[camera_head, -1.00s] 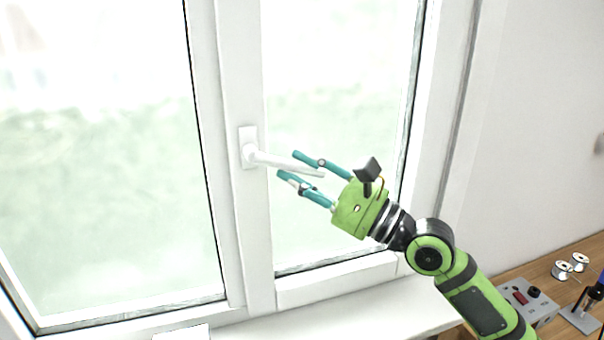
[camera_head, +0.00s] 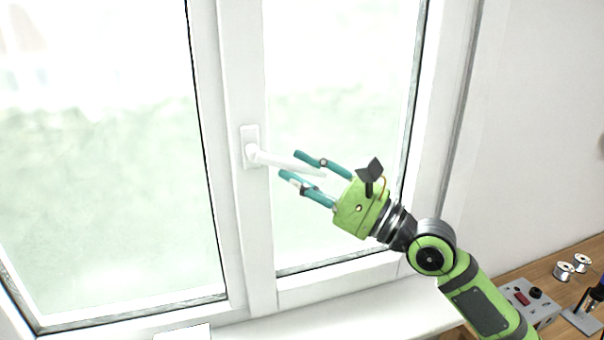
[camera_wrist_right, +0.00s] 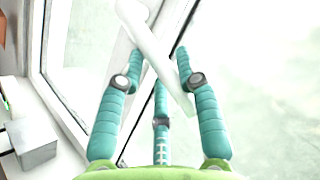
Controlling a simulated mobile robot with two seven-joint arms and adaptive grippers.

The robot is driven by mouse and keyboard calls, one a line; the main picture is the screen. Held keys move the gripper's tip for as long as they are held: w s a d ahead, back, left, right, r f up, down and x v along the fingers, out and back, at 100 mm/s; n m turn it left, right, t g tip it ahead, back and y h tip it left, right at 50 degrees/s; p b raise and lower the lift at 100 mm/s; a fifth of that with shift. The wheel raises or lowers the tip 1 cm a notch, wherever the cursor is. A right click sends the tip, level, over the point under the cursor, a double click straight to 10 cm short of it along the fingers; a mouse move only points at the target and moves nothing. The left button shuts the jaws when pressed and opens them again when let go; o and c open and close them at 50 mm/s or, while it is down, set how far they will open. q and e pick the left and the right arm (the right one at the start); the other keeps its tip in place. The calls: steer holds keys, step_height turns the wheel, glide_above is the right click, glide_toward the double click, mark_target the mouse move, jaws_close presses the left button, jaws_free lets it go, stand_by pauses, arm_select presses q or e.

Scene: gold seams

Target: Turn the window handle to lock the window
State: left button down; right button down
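The white window handle (camera_head: 285,162) points right and slightly down from its plate (camera_head: 250,147) on the window's middle frame. My right gripper (camera_head: 288,165) is open, with its teal fingers on either side of the handle's lever. The lever runs between the fingers toward the palm. In the right wrist view the handle (camera_wrist_right: 152,50) passes slantwise between the spread fingers of the gripper (camera_wrist_right: 160,70). I cannot tell whether any finger touches it. My left gripper is not in view.
The white window sill (camera_head: 340,318) runs below the window. At the lower right a wooden bench (camera_head: 545,270) carries a grey box with a red switch (camera_head: 528,300) and small metal spools (camera_head: 564,271). The wall at the right is bare.

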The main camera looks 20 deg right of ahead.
steer(key=c, duration=1)
jaws_free()
steer(key=shift+a+f+g, duration=0.3)
steer(key=shift+a+f, duration=0.05)
steer(key=shift+f, duration=0.5)
steer(key=shift+s, duration=0.2)
steer(key=shift+r, duration=0.1)
steer(key=shift+d, duration=0.1)
steer(key=s+d+b, duration=0.5)
steer(key=d, duration=0.1)
steer(key=shift+s+b, duration=0.2)
steer(key=shift+b, duration=0.2)
